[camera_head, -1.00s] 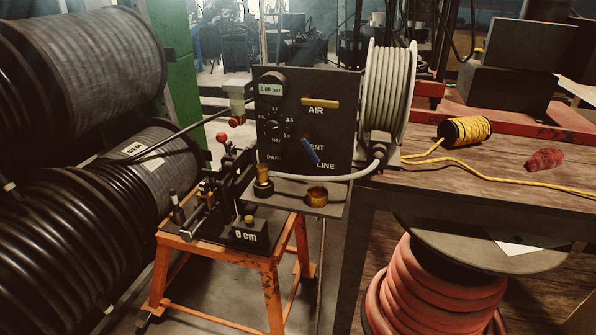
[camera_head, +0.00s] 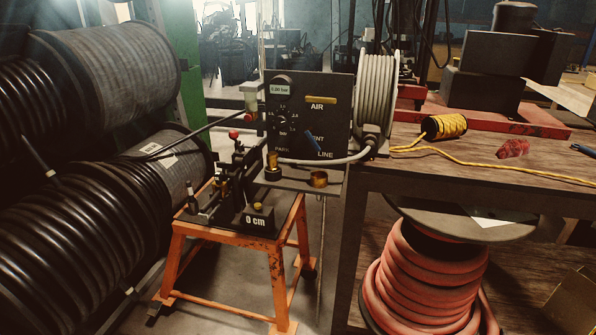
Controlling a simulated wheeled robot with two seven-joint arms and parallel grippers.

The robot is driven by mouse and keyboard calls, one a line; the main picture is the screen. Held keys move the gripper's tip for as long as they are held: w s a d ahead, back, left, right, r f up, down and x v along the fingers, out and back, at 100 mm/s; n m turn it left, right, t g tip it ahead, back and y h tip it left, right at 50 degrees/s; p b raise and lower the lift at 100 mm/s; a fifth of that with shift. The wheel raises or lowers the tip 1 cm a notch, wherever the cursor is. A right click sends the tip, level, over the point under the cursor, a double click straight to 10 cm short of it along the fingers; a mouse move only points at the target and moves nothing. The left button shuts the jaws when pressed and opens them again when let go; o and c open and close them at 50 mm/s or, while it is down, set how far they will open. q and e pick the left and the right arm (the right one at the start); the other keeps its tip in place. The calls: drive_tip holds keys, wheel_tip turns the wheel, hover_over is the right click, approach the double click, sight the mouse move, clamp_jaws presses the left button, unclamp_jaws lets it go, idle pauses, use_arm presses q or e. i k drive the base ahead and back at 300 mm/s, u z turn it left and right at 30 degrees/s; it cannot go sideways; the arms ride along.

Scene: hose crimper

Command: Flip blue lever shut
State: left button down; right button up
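The blue lever (camera_head: 313,141) is on the front of a black control panel (camera_head: 340,115), between the lettering that ends in "NT" and the word "LINE". It slants from upper left to lower right, its lower end near "LINE". A yellow bar (camera_head: 321,100) sits above it by the word "AIR". A dial (camera_head: 282,122) and a small pressure display (camera_head: 283,90) are on the panel's left side; the display is too small to read surely. Neither of my grippers is in view.
An orange stand (camera_head: 272,270) carries the crimping device with a "0 cm" block (camera_head: 257,219). Large black hose reels (camera_head: 85,225) fill the left. A wooden bench (camera_head: 400,178) with a yellow cord spool (camera_head: 444,127) is right; a red hose coil (camera_head: 425,280) lies below it.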

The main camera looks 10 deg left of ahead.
sight(308, 132)
drive_tip(key=z, duration=0.4)
drive_tip(key=i, duration=1)
drive_tip(key=u, duration=0.1)
